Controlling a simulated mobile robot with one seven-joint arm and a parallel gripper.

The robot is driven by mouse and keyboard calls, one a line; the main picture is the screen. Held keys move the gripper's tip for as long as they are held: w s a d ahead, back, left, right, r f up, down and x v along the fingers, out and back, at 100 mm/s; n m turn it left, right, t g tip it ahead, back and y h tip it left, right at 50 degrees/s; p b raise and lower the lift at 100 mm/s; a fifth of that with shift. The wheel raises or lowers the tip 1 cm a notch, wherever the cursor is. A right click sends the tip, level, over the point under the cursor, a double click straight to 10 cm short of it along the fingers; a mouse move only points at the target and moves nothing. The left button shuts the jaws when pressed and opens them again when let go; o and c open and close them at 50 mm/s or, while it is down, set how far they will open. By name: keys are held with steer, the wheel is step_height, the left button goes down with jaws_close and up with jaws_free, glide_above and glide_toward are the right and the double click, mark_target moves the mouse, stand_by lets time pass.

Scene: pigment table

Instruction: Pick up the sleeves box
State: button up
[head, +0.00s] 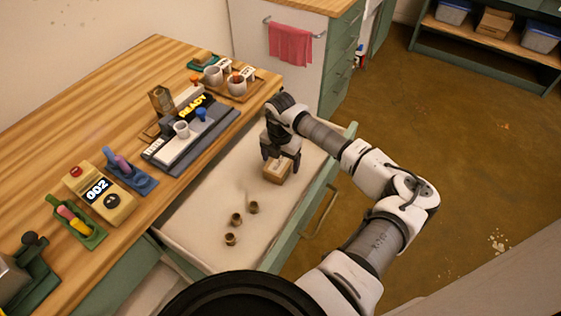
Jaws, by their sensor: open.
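The sleeves box looks to be the small tan cardboard box (277,172) lying in the open drawer (190,222), toward its far end near the front wall. My gripper (281,157) points down right at the box, over its far side in the head view. Its fingers are open. The dark fingers overlap the box's upper edge, and I cannot tell whether they touch it. The gripper hides part of the box.
Several small brass-coloured rings (236,219) lie in the near part of the drawer. The drawer's front wall (312,203) stands beside the box.

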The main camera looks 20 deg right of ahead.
mark_target(281, 160)
steer(key=shift+f, duration=0.85)
steer(key=shift+c, duration=0.5)
steer(key=c, duration=1.1)
steer(key=shift+o, duration=0.2)
steer(key=shift+r, duration=0.15)
step_height(281, 160, up, 20)
steer(key=b, duration=0.4)
